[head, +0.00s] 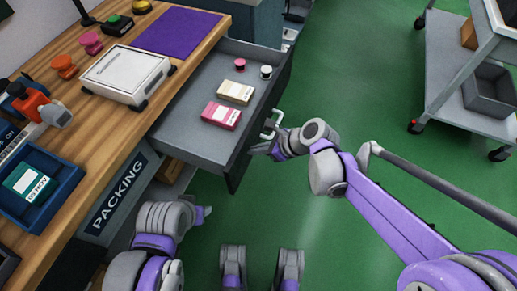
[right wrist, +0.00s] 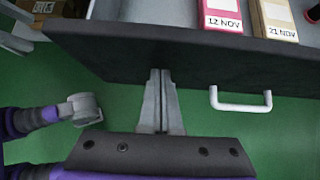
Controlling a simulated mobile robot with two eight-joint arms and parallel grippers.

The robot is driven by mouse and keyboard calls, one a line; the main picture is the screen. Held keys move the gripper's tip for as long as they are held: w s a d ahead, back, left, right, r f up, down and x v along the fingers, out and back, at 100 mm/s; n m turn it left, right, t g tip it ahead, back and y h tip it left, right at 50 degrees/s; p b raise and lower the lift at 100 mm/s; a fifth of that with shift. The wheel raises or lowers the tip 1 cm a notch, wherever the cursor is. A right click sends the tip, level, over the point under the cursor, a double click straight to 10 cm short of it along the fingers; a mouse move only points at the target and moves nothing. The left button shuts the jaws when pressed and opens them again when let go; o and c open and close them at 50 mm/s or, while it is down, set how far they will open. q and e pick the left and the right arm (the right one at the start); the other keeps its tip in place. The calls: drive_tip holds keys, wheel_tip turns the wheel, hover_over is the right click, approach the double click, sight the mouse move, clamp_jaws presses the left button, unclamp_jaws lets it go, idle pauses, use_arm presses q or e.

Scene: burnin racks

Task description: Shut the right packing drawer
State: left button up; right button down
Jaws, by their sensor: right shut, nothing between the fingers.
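The packing drawer (head: 185,126) is pulled well out from the bench marked PACKING. Its dark front panel (head: 240,165) has a white handle (head: 271,124), which also shows in the right wrist view (right wrist: 240,107). My right gripper (head: 258,149) is shut and empty at the outer side of the panel. In the right wrist view its fingertips (right wrist: 160,73) are together at the panel, left of the handle and not around it. I cannot tell whether they touch the panel. My left gripper (head: 204,214) is low beside the bench, apart from the drawer; its fingers are unclear.
The drawer holds a pink box (head: 221,115), a cream box (head: 236,92) and two small round items. A white device (head: 127,75), a purple mat (head: 175,31) and a blue tray (head: 38,188) are on the bench. A grey cart (head: 452,72) stands right; green floor between is clear.

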drive_tip(key=shift+a, duration=0.1)
drive_tip(key=w+a, duration=0.2)
drive_tip(key=a, duration=0.6)
drive_tip(key=w+a+p, duration=0.1)
drive_tip(key=w+a, duration=0.2)
drive_tip(key=a, duration=0.6)
drive_tip(key=w+a, duration=0.3)
drive_tip(key=a, duration=0.6)
drive_tip(key=shift+w+p, duration=0.2)
drive_tip(key=shift+p, duration=0.2)
drive_tip(key=shift+a+r, duration=0.1)
drive_tip(key=shift+a, duration=0.1)
